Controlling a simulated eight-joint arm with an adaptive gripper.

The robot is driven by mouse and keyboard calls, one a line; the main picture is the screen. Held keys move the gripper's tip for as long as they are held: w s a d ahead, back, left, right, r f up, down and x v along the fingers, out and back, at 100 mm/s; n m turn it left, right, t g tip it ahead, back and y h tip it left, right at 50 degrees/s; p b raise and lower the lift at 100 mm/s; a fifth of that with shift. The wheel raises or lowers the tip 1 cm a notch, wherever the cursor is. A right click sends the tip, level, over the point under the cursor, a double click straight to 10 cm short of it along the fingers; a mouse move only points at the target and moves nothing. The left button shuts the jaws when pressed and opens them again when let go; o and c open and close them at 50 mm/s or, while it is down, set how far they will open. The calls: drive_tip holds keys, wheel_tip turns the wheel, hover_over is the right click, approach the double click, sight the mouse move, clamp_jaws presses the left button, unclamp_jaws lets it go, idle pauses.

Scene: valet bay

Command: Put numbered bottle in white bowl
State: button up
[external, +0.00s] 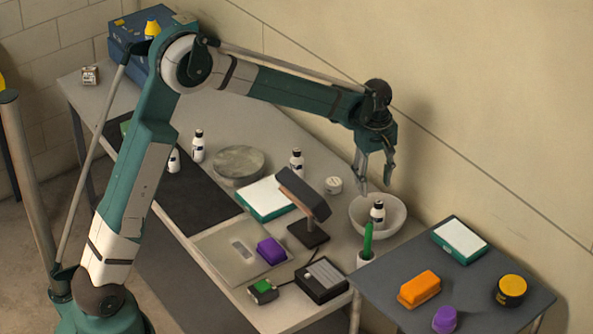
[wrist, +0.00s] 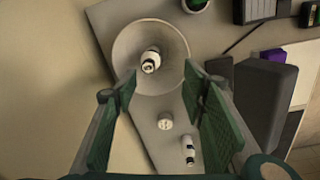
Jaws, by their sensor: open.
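A white bowl (external: 394,221) stands at the right end of the long table; it also shows at the top of the wrist view (wrist: 127,45). A white bottle with a dark cap and dark label (external: 377,211) is inside the bowl, and it shows there in the wrist view (wrist: 151,61). Any number on it is too small to read. My gripper (external: 375,184) is open and empty above the bowl, with its fingers apart in the wrist view (wrist: 160,85).
A dark lamp-like stand (external: 305,200) and a green item in a white cup (external: 367,243) are close to the bowl. A small white round container (external: 333,185) stands behind it. A grey side table (external: 460,290) holds an orange block, a purple item and a black-yellow jar.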

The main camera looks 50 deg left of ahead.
drive_tip(key=s+d+r+m+t, duration=0.15)
drive_tip(key=s+r+m, duration=0.25)
drive_tip(key=s+r, duration=0.55)
drive_tip(key=s+a+r+m+t, duration=0.1)
drive_tip(key=s+r+m+t, duration=0.15)
drive_tip(key=s+r, duration=0.75)
drive_tip(key=s+f+m+t, duration=0.1)
drive_tip(key=s+m, duration=0.3)
drive_tip(key=s, duration=0.9)
drive_tip(key=s+d+f+m+t, duration=0.1)
drive_tip(key=s+f+m, duration=0.3)
drive_tip(key=s, duration=1)
drive_tip(key=shift+f+t, duration=0.25)
drive_tip(key=shift+t, duration=0.05)
